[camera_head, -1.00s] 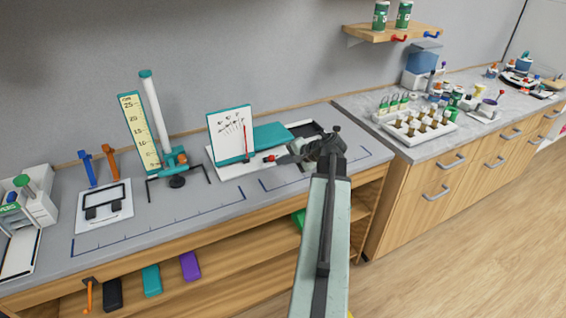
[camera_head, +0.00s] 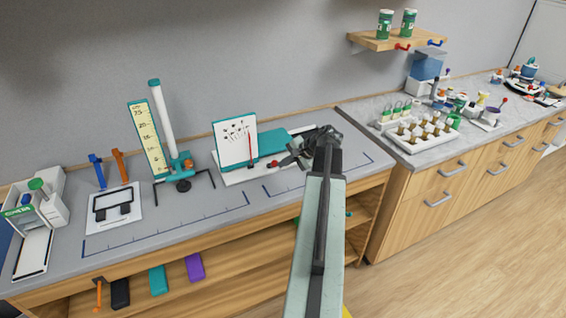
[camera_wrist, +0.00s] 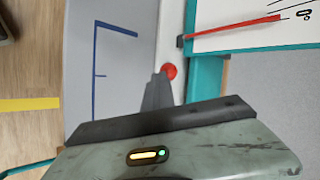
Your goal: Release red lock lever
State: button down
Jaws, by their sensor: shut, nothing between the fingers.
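A small red knob (camera_head: 272,163), which looks like the lock lever's end, is at the front of the teal and white apparatus. In the wrist view the round red knob (camera_wrist: 170,70) shows just past my fingertips. My gripper (camera_wrist: 161,76) is shut and empty, its dark tip beside or just touching the knob; I cannot tell which. In the head view my gripper (camera_head: 289,160) points left toward the knob. The apparatus has an upright white board (camera_head: 234,143) with a teal edge and a red pointer (camera_head: 247,145), also seen in the wrist view (camera_wrist: 230,28). The rest of the lever is hidden.
Left of the apparatus stands a yellow scale (camera_head: 147,136) with a white tube and teal base. A teal block (camera_head: 262,143) lies behind my gripper. The grey bench front (camera_head: 215,205) has blue markings and free room. A white vial rack (camera_head: 425,138) stands on the right counter.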

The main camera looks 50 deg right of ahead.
jog(key=w+d+r+m+g+y+p, duration=0.1)
jog(key=w+d+r+g+y+p, duration=0.1)
jog(key=p, duration=0.5)
jog(key=shift+w+d+r+g, duration=0.3)
jog(key=shift+w+r+g, duration=0.4)
jog(key=shift+w+g, duration=0.9)
jog(key=shift+w, duration=0.2)
jog(key=shift+r, duration=0.1)
jog(key=shift+r+p, duration=0.75)
jog(key=shift+p, duration=0.1)
